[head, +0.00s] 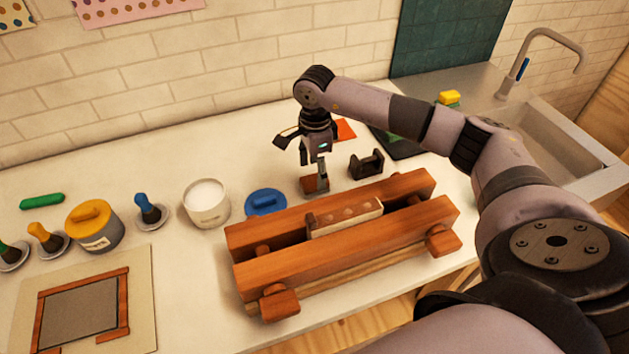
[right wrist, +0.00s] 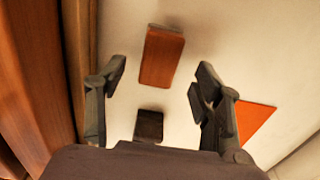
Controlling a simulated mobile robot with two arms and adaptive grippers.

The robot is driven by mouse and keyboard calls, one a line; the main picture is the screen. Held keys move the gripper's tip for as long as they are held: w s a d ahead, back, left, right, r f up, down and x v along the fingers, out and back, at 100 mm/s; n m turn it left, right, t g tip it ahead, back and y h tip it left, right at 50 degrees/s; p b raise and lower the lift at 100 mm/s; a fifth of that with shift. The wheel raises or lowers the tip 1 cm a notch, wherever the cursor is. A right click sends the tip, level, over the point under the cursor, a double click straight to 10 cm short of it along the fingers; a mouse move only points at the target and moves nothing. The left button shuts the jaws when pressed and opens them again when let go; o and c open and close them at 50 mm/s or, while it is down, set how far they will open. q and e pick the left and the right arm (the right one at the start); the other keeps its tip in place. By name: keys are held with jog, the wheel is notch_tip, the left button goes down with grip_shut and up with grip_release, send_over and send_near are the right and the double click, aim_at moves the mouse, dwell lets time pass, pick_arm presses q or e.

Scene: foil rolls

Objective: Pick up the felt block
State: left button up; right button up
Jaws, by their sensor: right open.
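The felt block is a small reddish-brown wooden block with a grey layer, standing on the white counter behind the wooden press; it shows in the head view (head: 314,186) and in the right wrist view (right wrist: 162,58). My right gripper (head: 313,160) points down just above the block. In the right wrist view its fingers (right wrist: 161,72) are spread apart with nothing held, and the block appears between and slightly past the fingertips. I cannot tell the exact height left between them. My left gripper is not in view.
The wooden press (head: 335,250) stands close in front of the block. A black holder (head: 367,164) is to its right, and a blue lid (head: 266,203) to its left. An orange piece (head: 345,130) lies behind. A white tub (head: 206,203) stands further left.

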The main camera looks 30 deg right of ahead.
aim_at(314, 179)
notch_tip(314, 179, down, 4)
jog(key=shift+r+p, duration=0.2)
jog(key=shift+p, duration=0.65)
jog(key=shift+f, duration=0.35)
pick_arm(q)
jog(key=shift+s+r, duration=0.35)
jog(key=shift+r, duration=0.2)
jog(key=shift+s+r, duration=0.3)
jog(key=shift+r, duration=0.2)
pick_arm(e)
jog(key=shift+c, duration=0.2)
jog(key=c, duration=1.2)
